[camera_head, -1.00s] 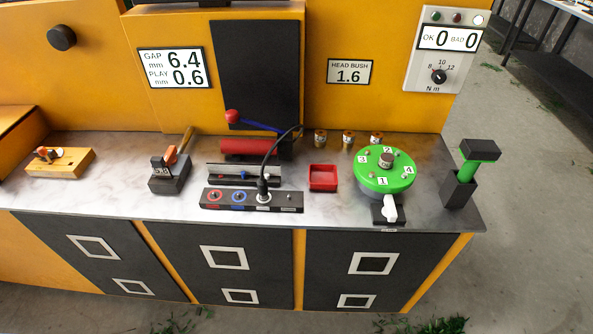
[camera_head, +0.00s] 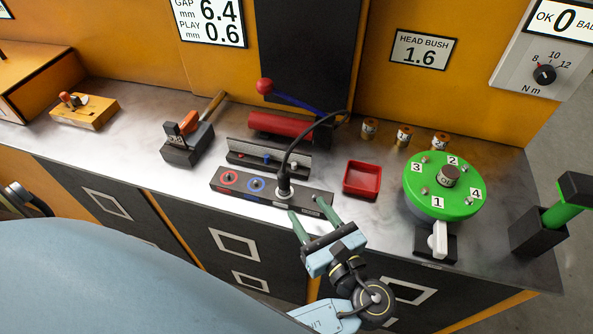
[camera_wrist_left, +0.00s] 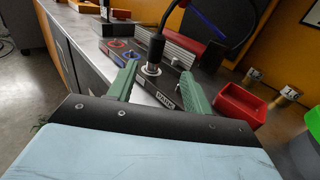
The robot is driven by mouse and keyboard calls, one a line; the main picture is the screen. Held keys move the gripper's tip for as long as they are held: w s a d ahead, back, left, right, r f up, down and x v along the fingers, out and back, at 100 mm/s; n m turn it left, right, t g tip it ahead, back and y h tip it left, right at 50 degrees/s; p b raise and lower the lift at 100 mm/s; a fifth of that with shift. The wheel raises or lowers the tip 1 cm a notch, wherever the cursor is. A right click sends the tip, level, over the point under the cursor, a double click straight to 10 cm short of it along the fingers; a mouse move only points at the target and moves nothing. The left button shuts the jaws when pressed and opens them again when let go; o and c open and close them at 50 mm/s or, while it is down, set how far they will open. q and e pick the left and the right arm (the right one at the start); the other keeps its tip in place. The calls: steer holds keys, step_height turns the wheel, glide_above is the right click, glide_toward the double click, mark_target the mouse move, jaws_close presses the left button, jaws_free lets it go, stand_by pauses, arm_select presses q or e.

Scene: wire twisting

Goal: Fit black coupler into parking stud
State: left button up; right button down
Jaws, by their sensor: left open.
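The black coupler (camera_head: 284,184), with a black cable rising from its top, stands upright on the white-ringed port of a dark connector strip (camera_head: 225,190). My left gripper (camera_head: 308,208) is open and empty, its green fingers over the strip's front right part, to the right of the coupler. In the left wrist view the coupler (camera_wrist_left: 155,50) appears beyond and between the fingertips (camera_wrist_left: 158,78), not touching them as far as I can tell.
A red tray (camera_head: 362,180) lies right of the strip. A green numbered turntable (camera_head: 440,205) stands farther right. A grey rail (camera_head: 265,155) and a red cylinder (camera_head: 280,126) lie behind the strip. The cable arches over them. Several brass bushes (camera_head: 403,137) stand at the back.

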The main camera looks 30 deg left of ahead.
mark_target(280, 172)
arm_select(q)
steer(key=a, duration=0.2)
steer(key=shift+w+a+r, duration=0.25)
steer(key=shift+a+r, duration=0.05)
steer(key=x, duration=0.4)
steer(key=shift+f, duration=0.15)
steer(key=shift+w+a, duration=0.15)
steer(key=shift+a, duration=0.15)
steer(key=b+x, duration=0.1)
steer(key=x, duration=0.4)
steer(key=shift+w+a, duration=0.15)
steer(key=shift+w, duration=0.05)
steer(key=shift+c, duration=0.5)
jaws_close()
arm_select(e)
steer(key=shift+s+d+f, duration=0.6)
steer(key=shift+s+d, duration=0.1)
steer(key=shift+s, duration=0.1)
